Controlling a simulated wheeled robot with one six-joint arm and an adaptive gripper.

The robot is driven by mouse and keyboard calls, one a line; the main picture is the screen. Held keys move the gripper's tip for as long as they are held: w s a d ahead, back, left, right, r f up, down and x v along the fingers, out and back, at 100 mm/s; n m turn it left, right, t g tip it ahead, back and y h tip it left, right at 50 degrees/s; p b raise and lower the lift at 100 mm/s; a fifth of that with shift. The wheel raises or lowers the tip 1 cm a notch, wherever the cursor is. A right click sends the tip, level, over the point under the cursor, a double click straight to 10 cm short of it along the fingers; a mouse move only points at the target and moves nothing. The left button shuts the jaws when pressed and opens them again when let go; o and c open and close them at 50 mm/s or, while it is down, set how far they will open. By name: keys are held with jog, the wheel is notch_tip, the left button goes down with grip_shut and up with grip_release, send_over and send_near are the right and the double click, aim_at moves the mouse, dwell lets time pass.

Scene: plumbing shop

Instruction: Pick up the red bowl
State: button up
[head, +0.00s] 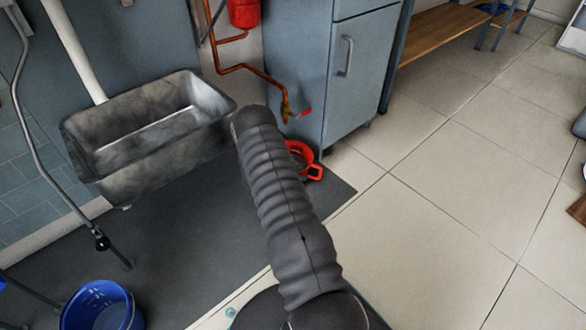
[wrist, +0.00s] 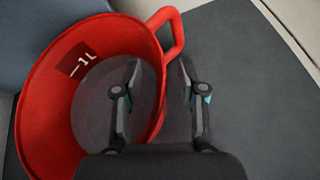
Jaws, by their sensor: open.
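The red bowl (wrist: 42,105) fills the left of the wrist view, with a loop handle at its upper right and a dark label with white marks inside. My gripper (wrist: 161,68) is open. Its left finger is over the inside of the bowl and its right finger is outside, with the bowl's right wall between them. I cannot tell whether either finger touches the wall. In the head view the red bowl (head: 303,151) is on the floor by the cabinet, partly hidden behind my arm. My gripper is hidden there.
A grey cabinet (head: 365,75) stands right behind the bowl. A copper pipe with a valve (head: 287,108) hangs just above it. A stone sink (head: 150,160) is to the left, and a blue bucket (head: 85,300) is at lower left. Tiled floor (head: 440,210) is clear to the right.

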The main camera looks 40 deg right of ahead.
grip_shut()
jog(key=shift+r, duration=0.2)
